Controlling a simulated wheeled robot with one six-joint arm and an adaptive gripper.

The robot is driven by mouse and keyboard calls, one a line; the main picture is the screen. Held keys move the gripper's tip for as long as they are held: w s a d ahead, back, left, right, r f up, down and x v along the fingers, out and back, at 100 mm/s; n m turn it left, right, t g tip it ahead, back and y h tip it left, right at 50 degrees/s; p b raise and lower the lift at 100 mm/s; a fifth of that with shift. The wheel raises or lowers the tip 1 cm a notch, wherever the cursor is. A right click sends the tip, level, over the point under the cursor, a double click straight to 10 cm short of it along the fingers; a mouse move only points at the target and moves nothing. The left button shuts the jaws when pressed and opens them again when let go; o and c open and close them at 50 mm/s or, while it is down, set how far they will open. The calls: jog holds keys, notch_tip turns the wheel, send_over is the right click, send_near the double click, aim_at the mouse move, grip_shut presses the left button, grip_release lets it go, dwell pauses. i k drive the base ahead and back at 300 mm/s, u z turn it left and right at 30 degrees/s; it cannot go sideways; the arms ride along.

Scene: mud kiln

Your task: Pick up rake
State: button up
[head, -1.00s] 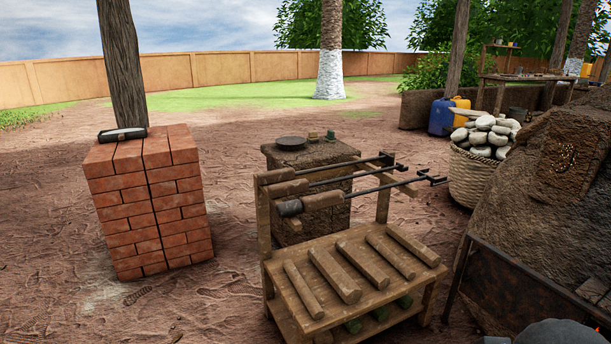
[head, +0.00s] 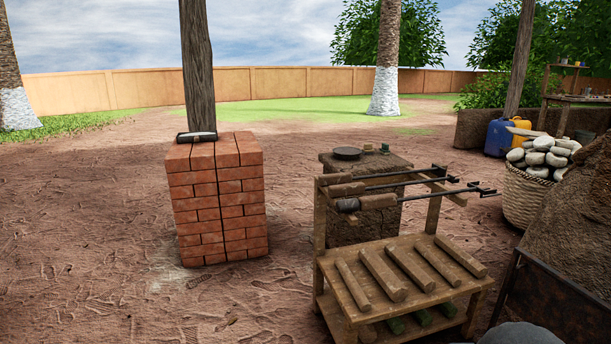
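Several long tools with thick wooden handles and thin dark metal rods lie across the top of a wooden rack (head: 433,222), right of centre in the head view. The nearest tool (head: 368,202) has its handle to the left, and its rod runs right. A small forked or hooked end (head: 485,190) shows at the right of the rods. I cannot tell for sure which tool is the rake. My gripper is not in view, so no contact with a tool shows.
The rack's lower shelf (head: 456,291) bears several wooden billets. A brick stack (head: 218,210) stands left, with a dark block behind the rack (head: 345,228). A stone-filled basket (head: 526,196) and a mud kiln (head: 570,240) stand right. The ground at front left is clear.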

aim_at(323, 181)
jog(key=u, duration=0.45)
jog(key=i, duration=0.6)
jog(key=u, duration=0.25)
